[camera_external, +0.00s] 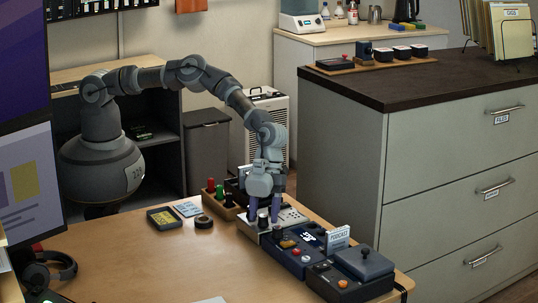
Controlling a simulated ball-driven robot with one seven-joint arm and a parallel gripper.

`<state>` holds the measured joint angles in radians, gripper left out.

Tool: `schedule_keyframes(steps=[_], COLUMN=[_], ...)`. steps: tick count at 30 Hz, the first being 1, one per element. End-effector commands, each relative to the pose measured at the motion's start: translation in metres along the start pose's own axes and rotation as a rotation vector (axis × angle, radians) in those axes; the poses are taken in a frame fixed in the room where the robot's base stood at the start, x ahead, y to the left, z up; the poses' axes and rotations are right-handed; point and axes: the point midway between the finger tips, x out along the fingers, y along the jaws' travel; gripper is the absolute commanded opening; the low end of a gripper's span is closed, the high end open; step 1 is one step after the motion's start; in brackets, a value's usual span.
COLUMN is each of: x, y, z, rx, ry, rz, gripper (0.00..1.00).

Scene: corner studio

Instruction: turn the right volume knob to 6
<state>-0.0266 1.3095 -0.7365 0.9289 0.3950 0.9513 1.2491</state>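My gripper (263,209) points down over the row of control panels near the table's right edge. Its two purple-blue fingers are apart, so it looks open. A small silver-and-dark knob (263,220) shows just below and between the fingertips, on a light grey panel (246,226). I cannot tell whether the fingers touch it, or whether it is the right volume knob. Another knob (277,232) stands on the dark panel just in front. The scale marks and knob settings are too small to read.
Red, green and black pegs (220,192) stand in a tray behind left. Tape (203,221) lies left. The table's middle is clear.

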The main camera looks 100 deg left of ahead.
Motion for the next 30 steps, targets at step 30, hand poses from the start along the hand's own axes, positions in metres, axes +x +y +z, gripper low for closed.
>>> schedule_keyframes(steps=[30], x=[-0.078], y=[0.000], z=[0.001], rx=[-0.001], ry=[0.000], rz=[0.000], gripper=[0.54])
